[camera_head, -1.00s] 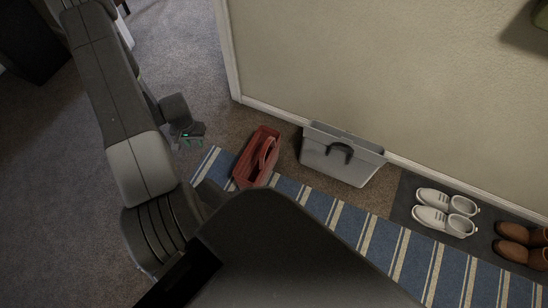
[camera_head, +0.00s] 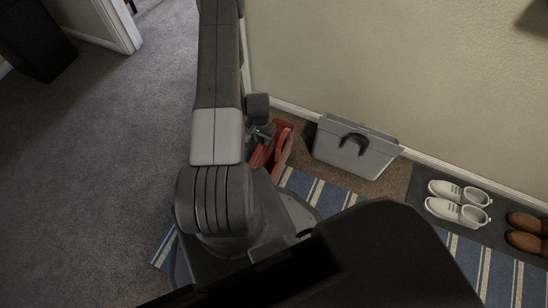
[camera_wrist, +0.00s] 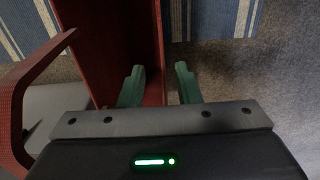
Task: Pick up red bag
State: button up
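The red bag (camera_head: 281,153), an open tote with a raised handle, stands at the blue striped rug's edge, partly hidden behind my arm in the head view. In the wrist view the red bag (camera_wrist: 105,35) fills the upper left, its handle arching at the left. My gripper (camera_wrist: 159,68) is open, its two green fingers apart on either side of the bag's side wall edge. I cannot tell whether they touch it. In the head view my gripper (camera_head: 262,136) is at the bag's left side.
A grey bin (camera_head: 355,150) with a dark handle stands right of the bag against the wall. White shoes (camera_head: 458,204) and brown shoes (camera_head: 527,232) rest on a dark mat farther right. The striped rug (camera_head: 333,193) runs along the front.

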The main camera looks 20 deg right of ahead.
aim_at(262, 140)
jog(key=f, duration=0.1)
jog(key=f+b, duration=0.1)
jog(key=f, duration=0.3)
jog(key=shift+w+d+b, duration=0.1)
jog(key=shift+w+b, duration=0.2)
grip_shut()
